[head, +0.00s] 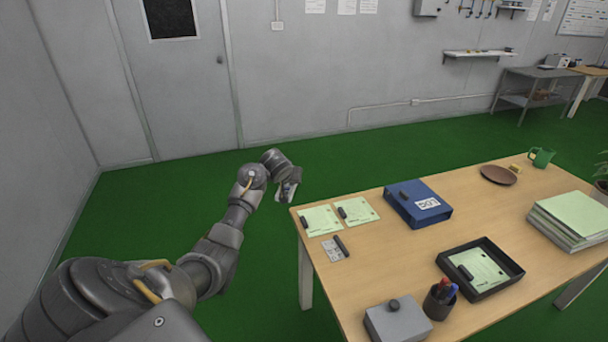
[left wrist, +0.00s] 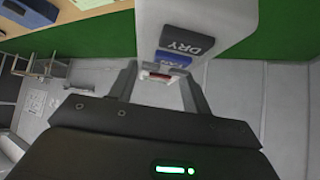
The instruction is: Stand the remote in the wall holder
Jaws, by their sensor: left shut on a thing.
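The remote is a pale, long body (left wrist: 210,12) in the left wrist view, with a dark key reading DRY and a blue key beside it, both upside down. Its lower end sits between the two fingers of my left gripper (left wrist: 162,86), which is shut on it. In the head view my left gripper (head: 288,186) is out in front of the table's left end, over green floor, and the remote shows only as a small patch there. I cannot make out a wall holder for certain; a small white box (head: 277,26) is on the wall right of the door. My right gripper is not in view.
The wooden table (head: 375,262) carries cards, a blue binder (head: 418,203), a black tray (head: 512,270), a pen cup (head: 439,300) and a grey box (head: 397,322). Green floor (head: 330,165) lies open between table and wall. A grey door (head: 180,85) stands at the left.

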